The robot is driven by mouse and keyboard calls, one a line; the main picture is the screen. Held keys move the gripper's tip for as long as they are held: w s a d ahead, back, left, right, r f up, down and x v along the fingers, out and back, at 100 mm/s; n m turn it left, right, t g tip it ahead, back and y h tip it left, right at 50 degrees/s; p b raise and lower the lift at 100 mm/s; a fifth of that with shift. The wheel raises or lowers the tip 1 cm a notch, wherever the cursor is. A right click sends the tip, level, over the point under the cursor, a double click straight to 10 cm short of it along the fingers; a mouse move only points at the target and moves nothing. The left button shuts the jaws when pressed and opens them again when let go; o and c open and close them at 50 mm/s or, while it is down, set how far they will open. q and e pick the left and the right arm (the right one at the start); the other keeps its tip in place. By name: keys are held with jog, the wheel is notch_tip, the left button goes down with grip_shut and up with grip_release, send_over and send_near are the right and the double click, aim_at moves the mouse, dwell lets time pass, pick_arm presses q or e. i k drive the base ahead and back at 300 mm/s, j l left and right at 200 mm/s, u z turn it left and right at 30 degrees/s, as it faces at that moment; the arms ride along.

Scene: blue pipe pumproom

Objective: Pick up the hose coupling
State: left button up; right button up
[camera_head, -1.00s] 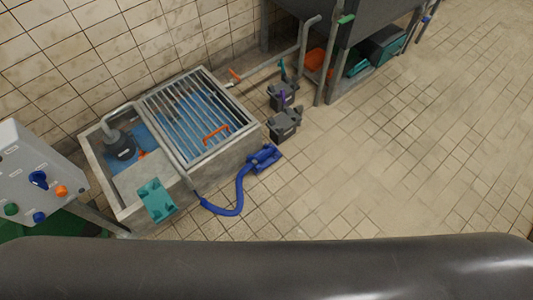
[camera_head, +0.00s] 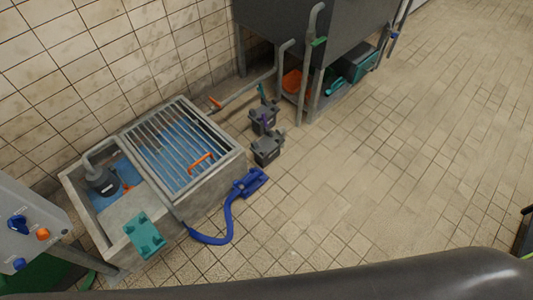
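A blue hose (camera_head: 226,213) lies on the tiled floor in front of the concrete basin. At its far end is a chunky blue fitting (camera_head: 250,183), which looks like the hose coupling; it rests on the floor beside the basin's right corner. The hose's other end reaches the basin's front side. Neither of my grippers shows; a dark grey rounded part, likely my own arm, crosses the bottom of the view.
The concrete basin (camera_head: 214,188) has a metal grating (camera_head: 180,145) and a teal block (camera_head: 145,234) on its edge. Dark grey boxes (camera_head: 267,148) stand behind the coupling. A control panel (camera_head: 28,222) is at left. Open tiled floor lies to the right.

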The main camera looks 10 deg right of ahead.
aim_at(252, 178)
jog(key=i+l+u, duration=0.1)
jog(key=u, duration=0.3)
jog(key=i+l+u, duration=0.1)
jog(key=l+u, duration=0.2)
jog(key=u, duration=0.15)
jog(key=i+l+u, duration=0.3)
jog(key=l, duration=0.8)
jog(key=l+u, duration=0.3)
jog(key=l, duration=0.85)
jog(key=k, duration=0.05)
